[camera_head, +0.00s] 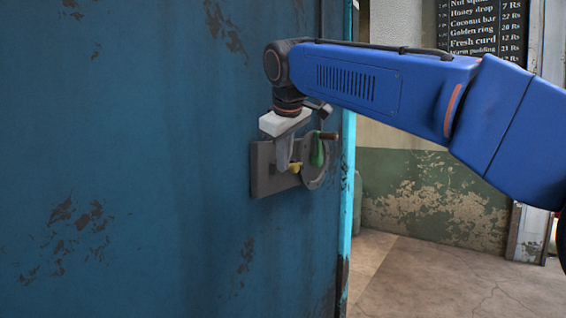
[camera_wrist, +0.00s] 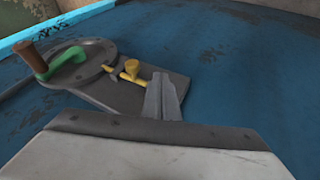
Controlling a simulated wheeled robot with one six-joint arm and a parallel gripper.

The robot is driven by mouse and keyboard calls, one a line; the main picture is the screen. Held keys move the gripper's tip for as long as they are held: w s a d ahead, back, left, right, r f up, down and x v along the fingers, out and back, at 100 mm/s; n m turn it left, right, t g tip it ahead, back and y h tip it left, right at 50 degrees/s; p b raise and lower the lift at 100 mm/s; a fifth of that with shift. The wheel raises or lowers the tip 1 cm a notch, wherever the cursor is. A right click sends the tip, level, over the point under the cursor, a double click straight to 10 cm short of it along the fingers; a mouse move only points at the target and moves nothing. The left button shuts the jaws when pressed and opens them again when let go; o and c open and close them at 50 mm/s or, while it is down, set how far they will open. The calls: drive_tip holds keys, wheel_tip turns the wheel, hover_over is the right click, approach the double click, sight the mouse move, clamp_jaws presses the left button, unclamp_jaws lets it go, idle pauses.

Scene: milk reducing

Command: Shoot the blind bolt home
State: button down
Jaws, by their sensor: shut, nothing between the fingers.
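A grey lock plate (camera_head: 264,172) is mounted on the blue door (camera_head: 150,150) near its right edge. A yellow knob (camera_head: 295,168) sticks out from the plate; it also shows in the wrist view (camera_wrist: 132,67). I cannot tell for sure whether it belongs to the blind bolt. A round grey disc (camera_wrist: 95,58) beside it carries a green crank (camera_head: 317,153) with a brown handle (camera_wrist: 34,56). My gripper (camera_head: 283,166) is shut and empty, its fingers pointing at the plate just left of the knob. In the wrist view my fingertips (camera_wrist: 160,78) are right of the knob; contact is unclear.
The door's bright cyan edge (camera_head: 348,190) lies just right of the disc. Beyond it is a peeling green and cream wall (camera_head: 430,190) over an open floor (camera_head: 430,275). A black price board (camera_head: 480,30) hangs at the back right. The door face to the left is clear.

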drive_tip(key=v, duration=1)
drive_tip(key=s+d+f+m, duration=0.1)
drive_tip(key=s+d+f, duration=0.2)
drive_tip(key=d+f, duration=0.35)
drive_tip(key=s+d+f+m+g, duration=0.1)
drive_tip(key=s+d+f+m, duration=0.1)
drive_tip(key=s+d+f, duration=0.4)
drive_tip(key=s+d+f+m, duration=0.1)
drive_tip(key=d+f, duration=0.4)
drive_tip(key=f, duration=0.3)
drive_tip(key=s+d+f+m, duration=0.2)
drive_tip(key=s+f, duration=0.3)
drive_tip(key=f, duration=0.4)
drive_tip(key=s+d+f+m, duration=0.2)
drive_tip(key=s+f, duration=0.4)
drive_tip(key=f, duration=0.3)
drive_tip(key=s+d+f+m+g, duration=0.1)
drive_tip(key=s+d+f, duration=0.3)
drive_tip(key=f, duration=0.5)
drive_tip(key=shift+s+m, duration=0.4)
drive_tip(key=shift+s, duration=0.8)
drive_tip(key=shift+d, duration=0.1)
